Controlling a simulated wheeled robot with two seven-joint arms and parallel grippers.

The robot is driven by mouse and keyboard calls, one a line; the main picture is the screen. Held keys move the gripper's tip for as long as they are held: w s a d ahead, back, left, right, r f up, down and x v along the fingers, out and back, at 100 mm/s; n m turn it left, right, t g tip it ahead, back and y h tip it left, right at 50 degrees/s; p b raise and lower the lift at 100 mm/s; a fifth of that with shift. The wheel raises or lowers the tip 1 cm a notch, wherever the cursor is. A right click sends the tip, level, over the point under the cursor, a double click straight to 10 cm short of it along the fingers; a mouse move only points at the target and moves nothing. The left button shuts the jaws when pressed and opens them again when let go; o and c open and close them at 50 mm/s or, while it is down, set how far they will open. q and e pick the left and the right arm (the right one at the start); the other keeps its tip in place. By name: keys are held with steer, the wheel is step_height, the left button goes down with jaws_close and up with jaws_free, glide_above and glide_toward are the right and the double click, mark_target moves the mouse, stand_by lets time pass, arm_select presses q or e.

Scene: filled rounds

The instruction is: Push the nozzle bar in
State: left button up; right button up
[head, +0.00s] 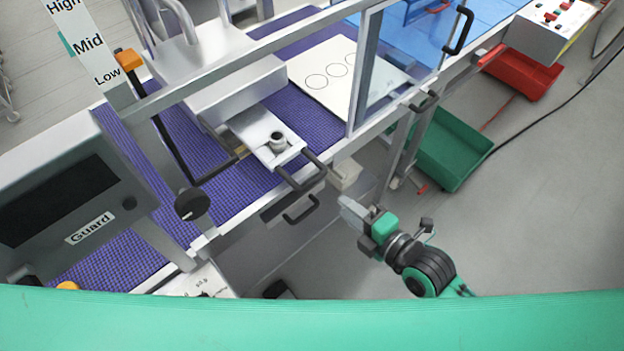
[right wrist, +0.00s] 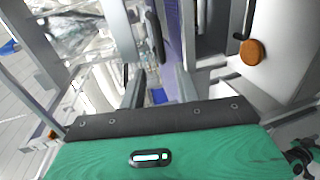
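The nozzle bar (head: 262,133) is a flat pale metal plate with a round grey fitting near its front end. It sticks out from under the boxy metal machine head (head: 235,90), over the purple belt. A black handle (head: 301,178) is at its front end, by the conveyor's near edge. My right gripper (head: 349,209) is to the right of and nearer than the handle, apart from it. In the right wrist view its two fingers (right wrist: 160,88) stand apart with nothing held between them. My left gripper is not in view.
A clear guard panel (head: 385,70) with black handles stands right of the bar. A black lever and knob (head: 192,204) are at left. Green (head: 455,148) and red (head: 525,75) bins lie right.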

mark_target(312, 180)
steer(key=p+x, duration=0.3)
steer(key=x, duration=0.9)
steer(key=shift+w+a, duration=0.1)
steer(key=shift+a, duration=0.05)
steer(key=shift+f, duration=0.1)
jaws_close()
